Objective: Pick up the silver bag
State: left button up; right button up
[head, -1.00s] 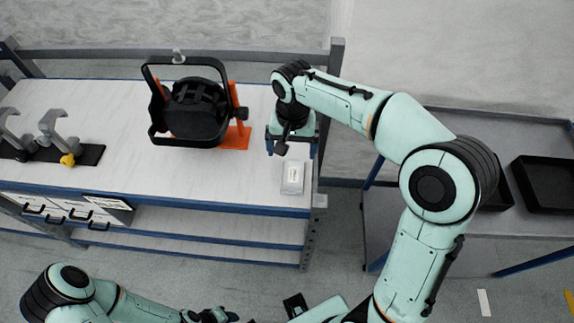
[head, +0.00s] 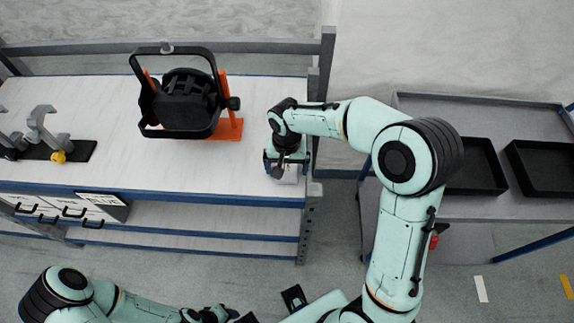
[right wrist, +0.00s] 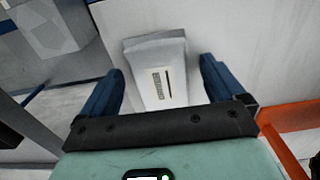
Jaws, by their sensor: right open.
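The silver bag (right wrist: 158,62) lies flat on the white table top near its right end, with a small printed label facing up. In the head view only a strip of the silver bag (head: 290,176) shows below my right gripper (head: 286,160). In the right wrist view the open blue fingers of my right gripper (right wrist: 160,92) stand on either side of the bag, with a gap on each side. The bag is not gripped. My left gripper (head: 208,315) is low at the bottom edge, away from the table, and its jaws are unclear.
A black par can (head: 188,103) with an orange stand (head: 230,128) is on the table left of my right gripper. Grey clamps (head: 42,130) lie further left. A grey cart (head: 500,118) with black trays (head: 540,168) stands to the right. The table's front middle is clear.

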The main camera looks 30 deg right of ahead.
jog(key=c, duration=1.2)
jog(key=shift+r, duration=0.15)
